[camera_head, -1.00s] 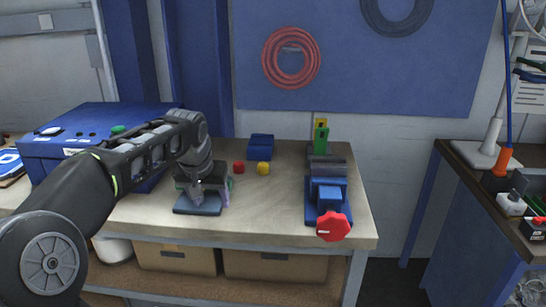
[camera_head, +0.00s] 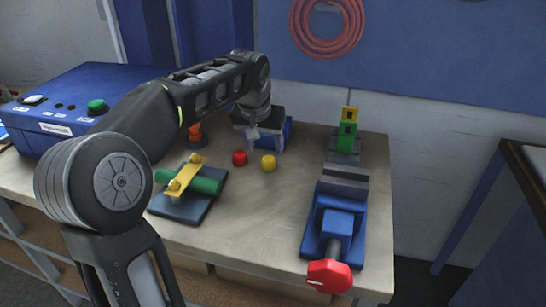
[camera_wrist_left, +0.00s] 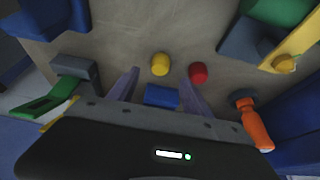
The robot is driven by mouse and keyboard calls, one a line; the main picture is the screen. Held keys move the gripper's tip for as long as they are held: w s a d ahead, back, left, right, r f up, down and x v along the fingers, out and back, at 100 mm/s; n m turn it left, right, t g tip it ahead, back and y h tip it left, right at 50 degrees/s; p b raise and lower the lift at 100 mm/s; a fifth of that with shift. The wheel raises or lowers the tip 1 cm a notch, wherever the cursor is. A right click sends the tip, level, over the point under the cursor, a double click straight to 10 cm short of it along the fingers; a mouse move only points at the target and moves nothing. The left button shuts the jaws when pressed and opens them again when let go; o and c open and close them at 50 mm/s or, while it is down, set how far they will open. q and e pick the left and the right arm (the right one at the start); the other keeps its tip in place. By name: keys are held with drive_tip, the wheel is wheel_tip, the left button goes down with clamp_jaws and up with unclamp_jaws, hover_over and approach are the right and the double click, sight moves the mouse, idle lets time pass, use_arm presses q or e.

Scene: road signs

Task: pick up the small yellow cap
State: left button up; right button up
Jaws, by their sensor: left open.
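The small yellow cap (camera_head: 268,162) stands on the workbench, just right of a small red cap (camera_head: 239,158). My left gripper (camera_head: 265,146) is open and empty, behind and above the two caps, near a blue block (camera_head: 284,131). In the left wrist view the yellow cap (camera_wrist_left: 160,64) lies beyond the fingertips, between their lines, with the red cap (camera_wrist_left: 198,72) to its right. The gripper (camera_wrist_left: 160,85) shows its two fingers apart there, with the blue block (camera_wrist_left: 161,96) seen between them. My right gripper is not in view.
A blue vise (camera_head: 335,222) with a red knob stands at the right. A green cylinder with a yellow bar (camera_head: 186,178) sits on a dark plate at the left. An orange-handled tool (camera_head: 196,135) stands behind it. A blue box (camera_head: 75,105) is at the back left.

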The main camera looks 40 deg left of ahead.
sight(268, 159)
use_arm(q)
drive_tip(key=shift+x, duration=1.3)
drive_tip(key=shift+p+x, duration=0.5)
drive_tip(key=shift+x, duration=2.15)
drive_tip(key=shift+a, duration=0.1)
clamp_jaws()
